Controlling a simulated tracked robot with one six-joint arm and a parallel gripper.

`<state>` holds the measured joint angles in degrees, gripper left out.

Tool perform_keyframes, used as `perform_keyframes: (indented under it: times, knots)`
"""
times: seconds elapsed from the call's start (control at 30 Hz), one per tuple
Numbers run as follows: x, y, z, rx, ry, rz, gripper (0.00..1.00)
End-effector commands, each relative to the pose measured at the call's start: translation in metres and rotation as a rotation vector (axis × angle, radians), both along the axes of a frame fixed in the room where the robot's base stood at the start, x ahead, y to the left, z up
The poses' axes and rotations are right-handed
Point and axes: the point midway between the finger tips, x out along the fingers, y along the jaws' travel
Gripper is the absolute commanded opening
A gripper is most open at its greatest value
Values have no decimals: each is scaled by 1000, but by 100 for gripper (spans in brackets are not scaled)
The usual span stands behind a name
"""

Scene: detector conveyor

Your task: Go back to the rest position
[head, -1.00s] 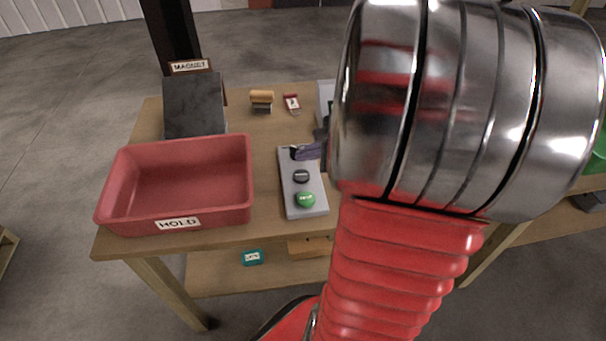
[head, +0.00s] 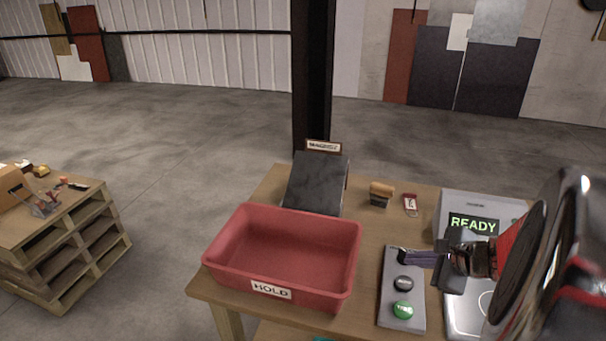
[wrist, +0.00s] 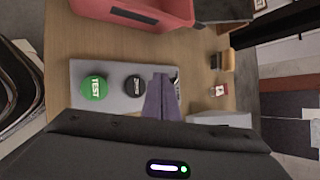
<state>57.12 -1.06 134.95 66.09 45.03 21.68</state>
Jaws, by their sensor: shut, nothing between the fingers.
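My gripper (head: 408,257) is at the right in the head view, with its fingers over the far end of a grey button panel (head: 390,318). In the wrist view its purple-grey fingers (wrist: 162,98) are together and empty. The panel carries a green button marked TEST (wrist: 94,88) and a black button (wrist: 134,86), both beside the fingers. The fingers hide the far end of the panel. I cannot tell whether they touch it.
A red HOLD bin (head: 270,292) is left of the panel. Behind it stands a dark slanted plate (head: 315,182) with a MAGNET sign. A READY display (head: 474,223), a wooden-handled block (head: 381,194) and a red tag (head: 410,205) are at the back. A pallet stack (head: 75,250) stands left.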

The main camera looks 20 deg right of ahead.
Motion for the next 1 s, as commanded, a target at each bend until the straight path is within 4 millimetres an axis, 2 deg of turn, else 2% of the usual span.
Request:
perform_keyframes:
  times: [0.23, 0.47, 0.73, 1.0]
  knots:
    - [-5, 5, -5, -45, 19, 74, 0]
    - [-33, 27, -20, -163, 112, 291, 0]
    - [-54, 78, -14, -391, 207, 683, 0]
    - [-72, 128, 5, -659, 271, 1087, 0]
